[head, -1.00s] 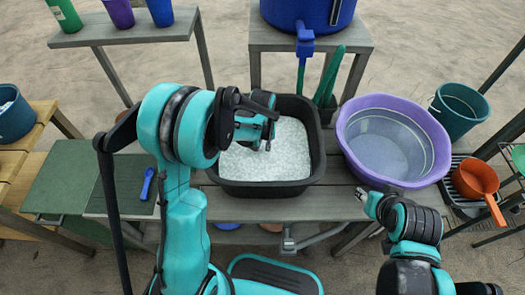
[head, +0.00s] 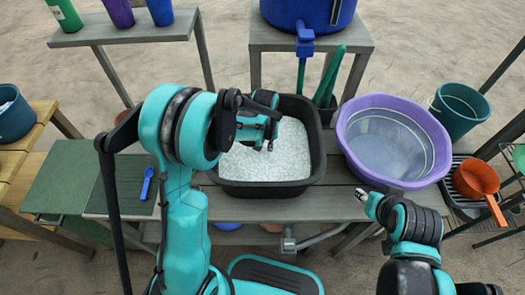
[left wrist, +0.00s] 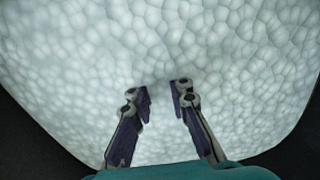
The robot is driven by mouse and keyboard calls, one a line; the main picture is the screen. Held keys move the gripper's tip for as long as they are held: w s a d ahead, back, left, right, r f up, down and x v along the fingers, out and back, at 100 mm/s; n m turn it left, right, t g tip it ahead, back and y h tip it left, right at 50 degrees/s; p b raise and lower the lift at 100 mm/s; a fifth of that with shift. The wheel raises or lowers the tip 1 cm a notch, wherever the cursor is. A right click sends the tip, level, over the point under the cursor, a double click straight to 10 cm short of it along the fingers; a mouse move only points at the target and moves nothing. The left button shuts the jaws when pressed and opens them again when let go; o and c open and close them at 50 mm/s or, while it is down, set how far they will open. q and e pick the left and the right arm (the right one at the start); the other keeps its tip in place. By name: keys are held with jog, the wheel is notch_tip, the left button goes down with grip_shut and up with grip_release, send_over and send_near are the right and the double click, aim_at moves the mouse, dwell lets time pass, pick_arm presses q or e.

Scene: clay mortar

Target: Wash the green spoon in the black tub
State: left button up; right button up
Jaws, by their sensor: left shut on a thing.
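The black tub (head: 262,189) stands on the wooden table, filled with white foam (head: 285,150). My left gripper (head: 267,145) points down into the tub, and its fingertips (left wrist: 162,95) are at the foam surface in the left wrist view. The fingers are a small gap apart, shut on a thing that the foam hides. No green spoon shows in either view. My right gripper (head: 362,194) is at the table's front edge, below the purple basin; its jaws are too small to read.
A purple basin (head: 438,135) stands right of the tub. A blue spoon (head: 147,183) lies on a dark mat at left. A blue container with a tap (head: 305,35) is behind the tub. An orange pan (head: 478,178) is at far right.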

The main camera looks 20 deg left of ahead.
aim_at(264, 154)
pick_arm(q)
jog(key=shift+w+d, duration=0.15)
jog(key=shift+d, duration=0.5)
jog(key=shift+s+a, duration=0.2)
jog(key=shift+a, duration=0.45)
jog(key=shift+s+a, duration=0.15)
jog(key=shift+a, duration=0.45)
jog(key=shift+w+d, duration=0.2)
jog(key=shift+d, duration=0.45)
notch_tip(264, 154, up, 18)
jog(key=p, duration=1.2)
jog(key=shift+f, duration=0.2)
jog(key=shift+r+p, duration=0.1)
jog(key=shift+p, duration=0.2)
